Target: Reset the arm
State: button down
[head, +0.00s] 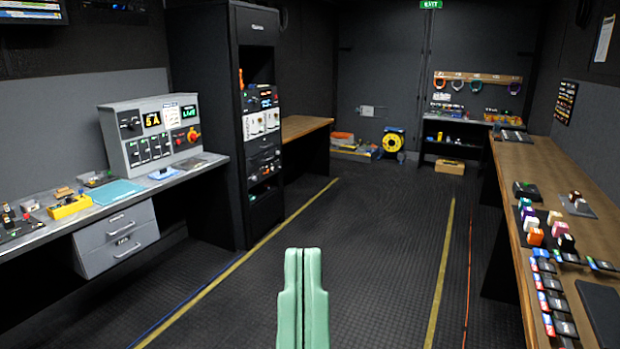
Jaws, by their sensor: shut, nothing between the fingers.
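My gripper (303,252) shows at the bottom middle of the head view. Its two pale green fingers are pressed together with only a thin dark line between them, and they hold nothing. They point away from me, over the dark floor of the aisle, apart from both benches. The rest of my arm is outside the picture.
At left, a bench (180,172) carries a grey control panel (152,132) and small items. A tall black rack (215,120) stands beyond it. At right, a long wooden bench (545,180) holds coloured blocks. The floor aisle (370,220) between them is clear.

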notch_tip(320, 180, up, 36)
jog(key=p, duration=3)
jog(key=shift+w+p, duration=0.25)
jog(key=shift+p, duration=0.1)
jog(key=shift+f, duration=0.2)
